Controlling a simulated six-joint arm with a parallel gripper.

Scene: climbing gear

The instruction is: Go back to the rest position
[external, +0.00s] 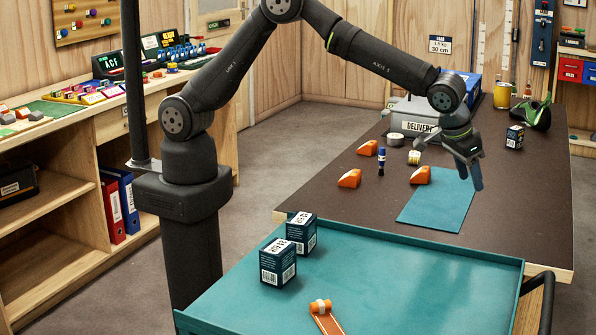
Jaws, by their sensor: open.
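My gripper (472,184) hangs over the dark table (530,215), pointing down, above the right part of a teal mat (436,206). Its fingers look apart, with nothing seen between them. My arm reaches from its column at the left across to the right, with the elbow raised at the top of the view. An orange climbing hold (420,175) sits at the mat's upper left edge. Two more orange holds, one nearer (350,178) and one farther (368,148), lie to the left on the table.
Tape rolls (395,139), a delivery box (412,112), a small dark box (515,136) and a green-black shoe (536,112) are farther back. A teal tray (420,290) in front holds two dark boxes (278,263) and an orange strap (327,321).

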